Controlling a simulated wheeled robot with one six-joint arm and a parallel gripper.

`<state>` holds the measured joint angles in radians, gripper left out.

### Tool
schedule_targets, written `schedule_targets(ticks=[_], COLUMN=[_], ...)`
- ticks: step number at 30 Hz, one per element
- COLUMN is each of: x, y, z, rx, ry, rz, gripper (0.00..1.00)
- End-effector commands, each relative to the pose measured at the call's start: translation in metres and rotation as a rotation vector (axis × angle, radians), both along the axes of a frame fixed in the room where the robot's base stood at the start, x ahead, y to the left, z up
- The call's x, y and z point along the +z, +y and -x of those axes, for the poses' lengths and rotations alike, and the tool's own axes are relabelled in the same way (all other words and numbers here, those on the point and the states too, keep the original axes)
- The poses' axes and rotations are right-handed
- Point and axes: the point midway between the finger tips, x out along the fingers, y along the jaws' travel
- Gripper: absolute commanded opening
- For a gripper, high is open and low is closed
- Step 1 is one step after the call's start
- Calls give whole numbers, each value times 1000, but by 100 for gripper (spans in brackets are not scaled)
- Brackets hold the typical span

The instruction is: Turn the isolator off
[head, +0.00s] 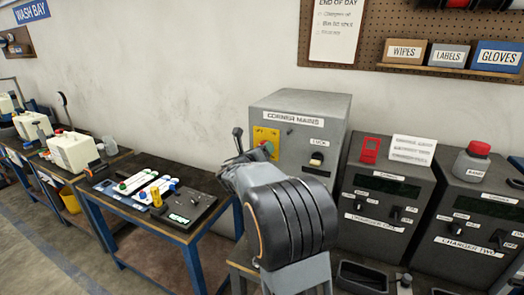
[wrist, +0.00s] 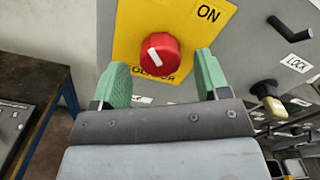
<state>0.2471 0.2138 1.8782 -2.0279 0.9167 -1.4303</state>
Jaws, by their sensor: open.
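The isolator is a red round knob (wrist: 160,55) with a short white mark on a yellow plate (wrist: 125,25). The mark tilts toward the upper left in the wrist view; "ON" is printed at the plate's upper right. Lettering below the knob is partly covered. The plate is on the grey "CORNER MAINS" cabinet (head: 305,105). My gripper (wrist: 162,70) is open, with one green finger on each side of the knob. Gaps show beside the knob, so the fingers seem not to touch it. In the head view, my gripper (head: 254,154) partly covers the knob.
A black handle (wrist: 290,30) sticks out right of the plate. A "LOCK" control (wrist: 268,98) with a pale tip is lower right. Two dark charger units (head: 380,210) stand right of the cabinet. A workbench (head: 150,195) with switch strips is at left.

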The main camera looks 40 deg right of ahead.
Motion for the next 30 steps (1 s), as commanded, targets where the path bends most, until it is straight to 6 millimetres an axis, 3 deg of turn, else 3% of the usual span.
schedule_targets(ticks=[15, 22, 30], x=[-1, 0, 0], y=[86, 104, 107], z=[49, 60, 62], rx=[5, 2, 1], ry=[-1, 0, 0], rz=[1, 2, 1], gripper=[69, 69, 69])
